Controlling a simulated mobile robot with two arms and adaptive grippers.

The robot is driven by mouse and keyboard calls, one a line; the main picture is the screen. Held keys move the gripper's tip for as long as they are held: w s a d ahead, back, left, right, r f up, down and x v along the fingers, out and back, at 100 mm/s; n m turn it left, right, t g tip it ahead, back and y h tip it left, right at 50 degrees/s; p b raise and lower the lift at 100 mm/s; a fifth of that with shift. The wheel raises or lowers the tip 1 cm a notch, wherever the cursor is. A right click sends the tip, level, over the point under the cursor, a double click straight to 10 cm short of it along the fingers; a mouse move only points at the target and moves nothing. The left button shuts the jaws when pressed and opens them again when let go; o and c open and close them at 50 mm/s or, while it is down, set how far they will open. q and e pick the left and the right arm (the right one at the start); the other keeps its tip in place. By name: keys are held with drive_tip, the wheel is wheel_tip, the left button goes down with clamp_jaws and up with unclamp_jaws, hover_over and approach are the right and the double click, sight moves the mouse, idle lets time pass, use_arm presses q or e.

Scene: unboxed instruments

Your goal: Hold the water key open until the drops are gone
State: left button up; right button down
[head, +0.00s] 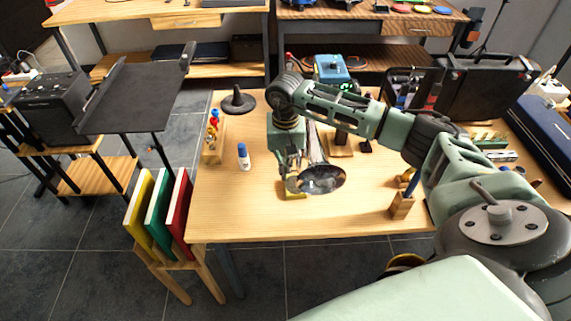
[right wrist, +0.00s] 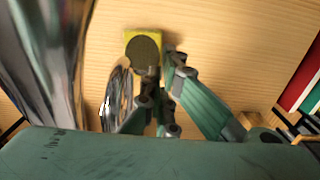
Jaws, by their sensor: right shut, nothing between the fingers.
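A shiny silver instrument with a flared bell (head: 324,179) is beside my right gripper (head: 290,183), above the wooden table. In the right wrist view its silver tubing (right wrist: 45,60) fills the left side, close and blurred. My right gripper, seen there (right wrist: 162,68), points down at the table with its fingers shut and empty. A yellow square block with a dark round top (right wrist: 143,50) lies below the fingertips; its yellow edge shows in the head view (head: 294,195). I cannot make out the water key or any drops. My left gripper is not in view.
The wooden table (head: 240,215) is clear at front left. A white bottle with a blue cap (head: 243,157), a black cone stand (head: 238,102) and a small wooden rack (head: 213,140) stand left. A wooden holder (head: 401,205) is right. Colored books (head: 160,215) stand off the left edge.

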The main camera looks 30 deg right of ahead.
drive_tip(key=shift+r, duration=0.1)
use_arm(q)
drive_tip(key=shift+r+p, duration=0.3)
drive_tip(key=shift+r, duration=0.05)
use_arm(e)
drive_tip(key=shift+r, duration=0.75)
drive_tip(key=shift+r, duration=0.3)
wheel_tip(320, 180, up, 4)
drive_tip(key=shift+r+p, duration=0.2)
drive_tip(key=shift+p, duration=0.9)
use_arm(q)
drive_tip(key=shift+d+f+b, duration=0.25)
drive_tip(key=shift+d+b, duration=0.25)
drive_tip(key=shift+b, duration=0.85)
use_arm(e)
wheel_tip(320, 180, up, 9)
drive_tip(key=shift+f, duration=0.1)
